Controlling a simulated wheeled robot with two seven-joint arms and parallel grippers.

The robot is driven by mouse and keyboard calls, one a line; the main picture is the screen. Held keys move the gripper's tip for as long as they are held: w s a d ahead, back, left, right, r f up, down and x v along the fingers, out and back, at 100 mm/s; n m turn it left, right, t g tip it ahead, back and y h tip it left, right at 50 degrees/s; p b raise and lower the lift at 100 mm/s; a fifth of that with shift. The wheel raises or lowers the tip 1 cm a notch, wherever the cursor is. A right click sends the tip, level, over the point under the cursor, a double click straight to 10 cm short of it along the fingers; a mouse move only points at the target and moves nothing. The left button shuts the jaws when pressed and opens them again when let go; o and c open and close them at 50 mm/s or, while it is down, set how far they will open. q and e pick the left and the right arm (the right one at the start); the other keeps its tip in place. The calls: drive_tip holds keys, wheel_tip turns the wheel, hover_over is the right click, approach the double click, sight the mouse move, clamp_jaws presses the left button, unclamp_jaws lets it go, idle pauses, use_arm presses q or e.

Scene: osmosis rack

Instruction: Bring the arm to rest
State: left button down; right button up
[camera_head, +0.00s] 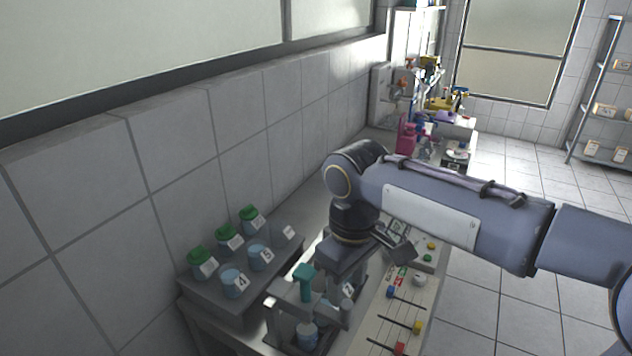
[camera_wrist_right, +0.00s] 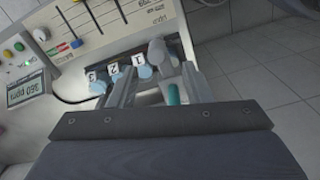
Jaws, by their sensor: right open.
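My right arm comes in from the right in the head view and bends down at the wrist. My right gripper (camera_head: 310,318) points down over the front of the bench, its jaws apart. A teal upright piece (camera_head: 303,279) shows beside the fingers; it also shows near the right finger in the wrist view (camera_wrist_right: 173,95). I cannot tell whether they touch. Blue-topped containers marked 1 (camera_wrist_right: 141,65), 2 (camera_wrist_right: 115,72) and 3 (camera_wrist_right: 97,85) stand in a row near the fingertips. My left gripper is out of view.
A grey rack (camera_head: 192,287) holds green-capped jars (camera_head: 229,237) and blue-topped containers (camera_head: 234,283) by the wall. A slider panel (camera_head: 375,325) lies right of the gripper. A pink bottle (camera_head: 405,137) and other items stand farther back. Floor (camera_head: 490,310) right of the bench is clear.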

drive_tip(key=s+d+f+m+t+y, duration=0.2)
drive_tip(key=s+d+m, duration=0.3)
drive_tip(key=s, duration=0.3)
drive_tip(key=s+d+f+m+t+y, duration=0.1)
drive_tip(key=s+d+f+m+t, duration=0.2)
drive_tip(key=s+d+f+m, duration=0.2)
drive_tip(key=s+d, duration=0.1)
drive_tip(key=s, duration=0.2)
drive_tip(key=shift+d+f+t+y, duration=0.25)
drive_tip(key=shift+d+t+y, duration=0.05)
drive_tip(key=shift+d+y, duration=0.1)
